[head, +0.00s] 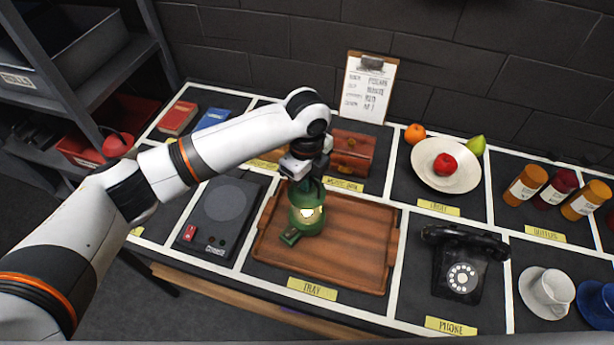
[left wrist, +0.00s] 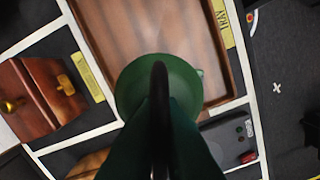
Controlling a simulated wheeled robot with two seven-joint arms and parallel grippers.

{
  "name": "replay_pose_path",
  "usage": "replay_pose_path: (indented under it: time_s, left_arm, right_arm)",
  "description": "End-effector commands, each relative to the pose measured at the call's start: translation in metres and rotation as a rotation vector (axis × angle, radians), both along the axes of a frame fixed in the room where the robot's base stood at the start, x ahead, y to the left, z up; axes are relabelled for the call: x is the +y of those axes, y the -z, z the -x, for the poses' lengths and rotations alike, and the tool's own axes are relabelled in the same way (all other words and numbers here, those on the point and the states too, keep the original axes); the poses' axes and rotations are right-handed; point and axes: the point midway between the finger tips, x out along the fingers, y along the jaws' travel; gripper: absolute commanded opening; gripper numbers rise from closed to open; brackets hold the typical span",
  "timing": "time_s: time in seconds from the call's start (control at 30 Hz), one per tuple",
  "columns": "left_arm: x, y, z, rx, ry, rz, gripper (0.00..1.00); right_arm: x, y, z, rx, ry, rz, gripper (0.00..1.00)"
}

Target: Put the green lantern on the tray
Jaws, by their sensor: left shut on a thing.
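The green lantern (head: 307,217) is upright at the left part of the wooden tray (head: 350,243), its lamp glowing. In the head view I cannot tell whether its base touches the tray. My left gripper (head: 308,178) is shut on the top of the lantern, with the arm reaching in from the left. In the left wrist view the lantern (left wrist: 165,85) fills the middle, with the tray (left wrist: 140,30) behind it. A small green block-like piece (head: 290,236) shows at the lantern's lower left. My right gripper is not in view.
A dark box with a red button (head: 216,213) lies left of the tray, and a black telephone (head: 464,265) stands to its right. A wooden music box (head: 352,153) is behind it. The tray's right part is clear.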

Motion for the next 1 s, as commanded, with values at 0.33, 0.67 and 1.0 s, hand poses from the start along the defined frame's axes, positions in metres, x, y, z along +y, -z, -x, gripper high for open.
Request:
replay_pose_path:
  time_s: [0.33,0.67,1.0]
  left_arm:
    - [0.000,0.001,0.000,0.000,0.001,0.000,0.28]
    - [-0.001,-0.005,0.000,-0.002,0.001,0.001,0.28]
    - [-0.001,-0.070,0.000,-0.004,0.003,0.003,0.28]
  right_arm:
    - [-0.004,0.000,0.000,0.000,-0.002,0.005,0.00]
    - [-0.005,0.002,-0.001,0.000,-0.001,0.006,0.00]
    - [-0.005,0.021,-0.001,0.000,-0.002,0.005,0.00]
